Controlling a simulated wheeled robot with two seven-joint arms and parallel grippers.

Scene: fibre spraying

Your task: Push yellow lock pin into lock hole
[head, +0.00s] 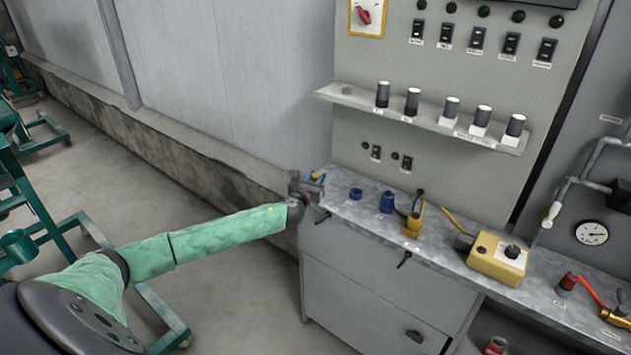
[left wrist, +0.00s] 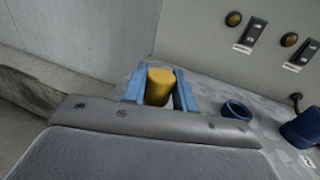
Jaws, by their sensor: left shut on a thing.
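My left gripper (head: 314,180) is at the left end of the grey bench top, by the panel's lower left corner. In the left wrist view its two blue fingers stand on either side of a yellow pin (left wrist: 159,87) with a rounded, flat-topped end, and they are shut on it. In the head view only a small bit of yellow shows at the fingers. I cannot make out a lock hole; the gripper hides what is under and behind the pin. My right gripper is not in view.
A blue ring (head: 356,193) lies just right of the gripper. Beyond it stand a blue connector (head: 387,202), a yellow tool (head: 413,220) and a yellow control box (head: 497,259) with a black knob. The upright panel (head: 365,127) with a shelf rises behind.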

